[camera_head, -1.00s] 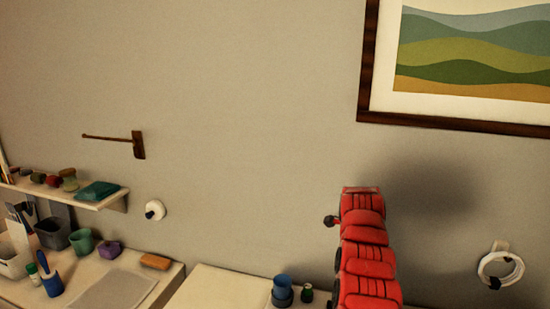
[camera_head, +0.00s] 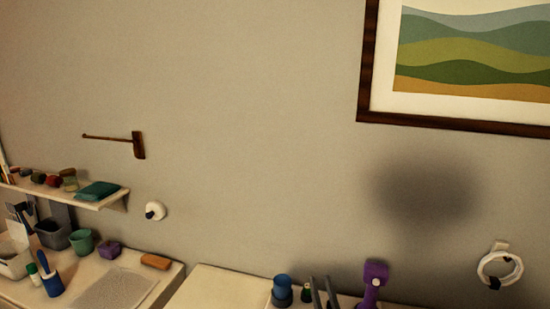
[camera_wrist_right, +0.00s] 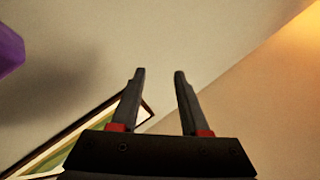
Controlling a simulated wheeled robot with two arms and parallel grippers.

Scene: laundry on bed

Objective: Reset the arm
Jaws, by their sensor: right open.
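My right gripper (camera_head: 322,291) shows at the bottom of the head view, its two dark fingers pointing up. In the right wrist view the gripper (camera_wrist_right: 159,73) is open, with nothing between its fingers. A gap separates the fingertips, and the wall and picture frame show beyond them. My left gripper is in neither view.
A purple object (camera_head: 374,279) stands just right of my fingers; a purple edge (camera_wrist_right: 9,45) shows in the wrist view. A blue cup (camera_head: 282,287) stands left of them. A framed picture (camera_head: 365,60), shelf (camera_head: 115,199) and white ring (camera_head: 500,270) are on the wall.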

